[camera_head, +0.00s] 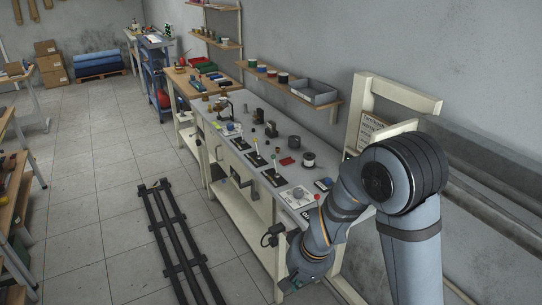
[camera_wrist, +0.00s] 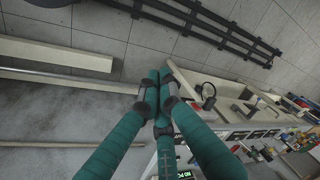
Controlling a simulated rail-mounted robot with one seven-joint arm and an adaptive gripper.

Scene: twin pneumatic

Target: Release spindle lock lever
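I cannot make out for sure which part is the spindle lock lever. Small upright levers with light knobs (camera_head: 257,157) stand on dark plates on the grey-topped workbench (camera_head: 232,139) in the head view. A red knob (camera_head: 317,197) shows at the bench's near end, close beside my arm. My gripper (camera_wrist: 158,92) has teal fingers, whose tips are together in the wrist view with nothing seen between them. It is low, by the near end of the bench. In the head view my arm hides part of this end, and the fingertips are not clear.
Black floor rails (camera_head: 180,245) run along the bench, with open floor around them. Black fittings (camera_head: 240,182) stick out from the bench front. A shelf with spools and a grey bin (camera_head: 315,92) hangs on the wall. A small green display (camera_wrist: 185,174) shows at the wrist view's bottom edge.

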